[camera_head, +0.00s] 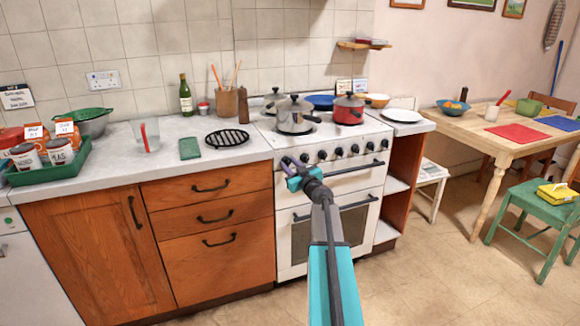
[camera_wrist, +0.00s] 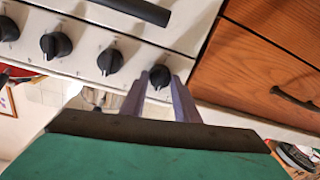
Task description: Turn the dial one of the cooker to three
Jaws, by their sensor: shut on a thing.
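The white cooker (camera_head: 330,182) stands in the middle of the head view, with a row of black dials along its front panel. My gripper (camera_head: 289,164) is at the left end of this row and covers the leftmost dial there. In the wrist view, which is turned over, my gripper (camera_wrist: 158,88) has one finger on each side of the end dial (camera_wrist: 159,75), the one nearest the wooden drawers, and is shut on it. Small marks show by the neighbouring dials, but I cannot read any numbers. I cannot tell which setting the held dial points to.
An oven door handle (camera_head: 358,167) runs just below the dials. A steel pot (camera_head: 294,118) and a red pot (camera_head: 347,111) stand on the hob. Wooden drawers (camera_head: 208,190) adjoin the cooker on the left. The floor in front is clear.

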